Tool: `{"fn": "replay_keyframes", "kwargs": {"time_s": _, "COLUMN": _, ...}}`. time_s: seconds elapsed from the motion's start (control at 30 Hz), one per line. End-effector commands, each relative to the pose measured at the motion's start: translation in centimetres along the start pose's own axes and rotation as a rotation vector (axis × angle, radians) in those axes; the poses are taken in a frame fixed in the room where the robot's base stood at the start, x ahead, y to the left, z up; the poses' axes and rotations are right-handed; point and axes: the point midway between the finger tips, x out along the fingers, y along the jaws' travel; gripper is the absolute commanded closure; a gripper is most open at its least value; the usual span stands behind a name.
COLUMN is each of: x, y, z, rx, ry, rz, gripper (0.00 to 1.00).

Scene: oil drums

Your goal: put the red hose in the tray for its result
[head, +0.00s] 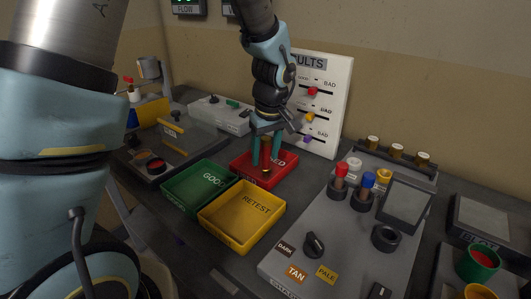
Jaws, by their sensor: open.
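The red tray (285,174), its label partly hidden and ending in "ED", lies at the centre behind the yellow RETEST tray (254,201) and right of the green GOOD tray (184,197). My gripper (266,160) points down over the red tray with its two teal fingers apart. A small dark piece with a brassy end (266,174) is low between the fingers in the tray; contact with them cannot be made out. A red-topped piece (341,170) stands in a dark holder on the grey panel at right. Which piece is the red hose is unclear.
A white results board (329,110) with red, yellow and purple markers stands behind the gripper. A blue-topped piece (368,179) stands beside the red-topped one. A grey instrument (180,140) lies at left.

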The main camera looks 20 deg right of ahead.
Motion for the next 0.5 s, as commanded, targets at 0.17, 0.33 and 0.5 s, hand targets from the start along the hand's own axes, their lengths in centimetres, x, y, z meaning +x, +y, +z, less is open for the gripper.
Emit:
{"fn": "replay_keyframes", "kwargs": {"time_s": 0.17, "x": -0.2, "y": 0.0, "z": 0.0, "rx": 0.000, "ry": 0.000, "rz": 0.000, "gripper": 0.43}}
{"fn": "replay_keyframes", "kwargs": {"time_s": 0.33, "x": -1.9, "y": 0.1, "z": -0.1, "rx": -0.001, "ry": 0.003, "rz": 0.004, "gripper": 0.43}}
{"fn": "replay_keyframes", "kwargs": {"time_s": 0.5, "x": -5.4, "y": 0.1, "z": -0.1, "rx": -0.001, "ry": 0.004, "rz": 0.007, "gripper": 0.43}}
